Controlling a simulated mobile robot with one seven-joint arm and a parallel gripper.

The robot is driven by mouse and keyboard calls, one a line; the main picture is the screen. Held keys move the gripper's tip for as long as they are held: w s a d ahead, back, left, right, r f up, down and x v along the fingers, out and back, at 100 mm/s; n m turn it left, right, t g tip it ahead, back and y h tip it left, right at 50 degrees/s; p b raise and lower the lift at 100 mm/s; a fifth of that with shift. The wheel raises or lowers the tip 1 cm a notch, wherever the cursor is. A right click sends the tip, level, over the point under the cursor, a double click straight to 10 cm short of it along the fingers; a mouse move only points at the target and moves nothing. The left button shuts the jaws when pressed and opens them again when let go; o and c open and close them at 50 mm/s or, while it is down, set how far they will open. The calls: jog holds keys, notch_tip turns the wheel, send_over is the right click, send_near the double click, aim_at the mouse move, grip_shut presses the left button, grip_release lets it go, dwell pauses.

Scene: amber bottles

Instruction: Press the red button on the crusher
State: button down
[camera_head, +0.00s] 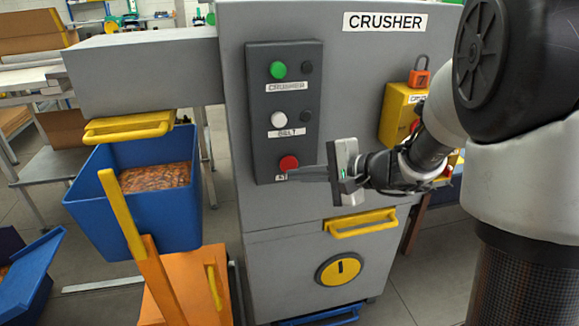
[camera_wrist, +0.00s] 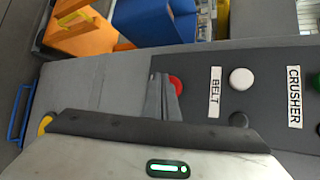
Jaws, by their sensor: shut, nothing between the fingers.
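The red button (camera_head: 289,162) is the lowest button on the dark control panel (camera_head: 260,120) of the grey crusher (camera_head: 355,90). My gripper (camera_head: 291,175) is shut and empty, its fingers pointing left across the panel's lower right, tips just below the red button in the head view. In the wrist view my gripper (camera_wrist: 160,80) covers part of the red button (camera_wrist: 177,84), which shows right beside the fingertips. I cannot tell whether the tips touch the button or the panel. The label below the button is mostly hidden by the fingers.
A green button (camera_head: 278,70) and a white button (camera_head: 279,119) sit above on the same panel, with small dark knobs beside them. A yellow handle (camera_head: 362,223) is below my gripper. A yellow box (camera_head: 397,113) with a padlock is at the right. A blue bin (camera_head: 125,215) stands left.

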jog(key=shift+s+d, duration=0.2)
jog(key=shift+s, duration=0.55)
jog(key=shift+s+d, duration=0.25)
jog(key=shift+s, duration=0.55)
jog(key=shift+s+d, duration=0.2)
jog(key=shift+s, duration=0.55)
